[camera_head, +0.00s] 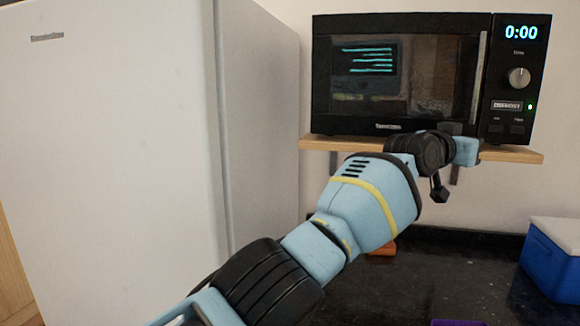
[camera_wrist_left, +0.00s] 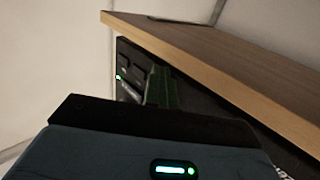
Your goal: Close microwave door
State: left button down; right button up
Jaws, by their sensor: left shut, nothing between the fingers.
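The black microwave (camera_head: 400,25) stands on a wooden shelf (camera_head: 520,156). Its door (camera_head: 425,75) looks flush with the front, with the silver upright handle (camera_head: 478,75) beside the control panel (camera_head: 516,60). My left gripper (camera_head: 450,129) is at the lower right of the door, near the handle's lower end. Its fingers are shut with nothing between them. Whether they touch the door, I cannot tell. The left wrist view shows the dark fingers (camera_wrist_left: 161,88) close to the microwave's buttons (camera_wrist_left: 130,70), with the shelf (camera_wrist_left: 215,60) alongside. My right gripper is not in view.
A white fridge (camera_head: 110,150) fills the left side. A dark granite counter (camera_head: 420,285) lies below the shelf. A blue box with a white lid (camera_head: 553,262) stands on it at the right. A small orange thing (camera_head: 384,249) is partly hidden behind my arm.

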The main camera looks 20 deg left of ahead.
pick_arm(q)
jog(key=shift+a+r, duration=0.15)
jog(key=shift+r, duration=0.2)
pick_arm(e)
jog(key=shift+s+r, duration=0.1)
